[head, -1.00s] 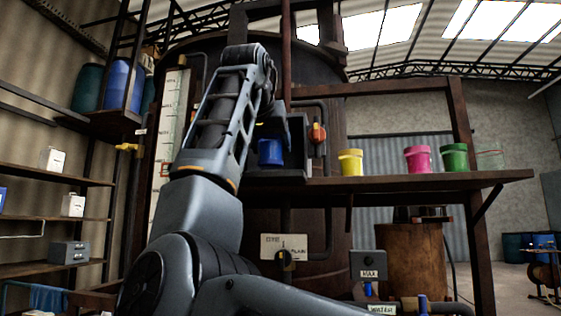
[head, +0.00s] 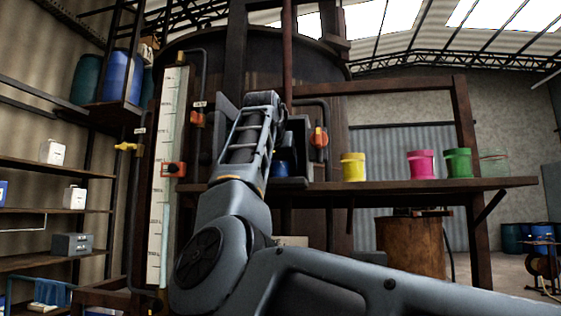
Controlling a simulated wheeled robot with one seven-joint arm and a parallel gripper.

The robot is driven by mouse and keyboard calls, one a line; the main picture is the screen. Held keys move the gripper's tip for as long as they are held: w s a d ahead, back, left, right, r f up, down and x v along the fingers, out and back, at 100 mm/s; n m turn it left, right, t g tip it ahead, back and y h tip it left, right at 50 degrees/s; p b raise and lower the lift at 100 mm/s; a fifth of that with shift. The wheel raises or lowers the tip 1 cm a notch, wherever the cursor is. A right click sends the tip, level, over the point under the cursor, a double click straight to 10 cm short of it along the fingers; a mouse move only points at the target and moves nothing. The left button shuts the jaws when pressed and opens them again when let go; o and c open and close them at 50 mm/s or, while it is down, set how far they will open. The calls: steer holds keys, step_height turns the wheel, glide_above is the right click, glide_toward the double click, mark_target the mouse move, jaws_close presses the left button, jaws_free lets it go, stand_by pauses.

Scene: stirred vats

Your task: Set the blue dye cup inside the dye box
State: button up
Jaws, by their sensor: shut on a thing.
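The blue dye cup (head: 281,168) shows as a narrow strip of blue to the right of my forearm, low in front of the dark inside of the dye box (head: 301,145). The box stands on the shelf by the big vat. My gripper (head: 280,152) is mostly behind my forearm. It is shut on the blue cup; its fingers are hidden. The cup looks upright and near the box floor, but I cannot tell whether it touches it.
The shelf (head: 400,188) also bears a yellow cup (head: 353,166), a pink cup (head: 421,164), a green cup (head: 458,162) and a clear container (head: 494,164) to the right. An orange-handled valve (head: 319,138) sits close to the box's right side.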

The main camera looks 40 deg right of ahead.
steer(key=shift+d, duration=0.1)
steer(key=o, duration=1.3)
steer(key=shift+f, duration=0.1)
steer(key=shift+c, duration=0.2)
steer(key=shift+s, duration=0.1)
steer(key=b+v, duration=0.2)
steer(key=v, duration=1)
steer(key=shift+b, duration=0.35)
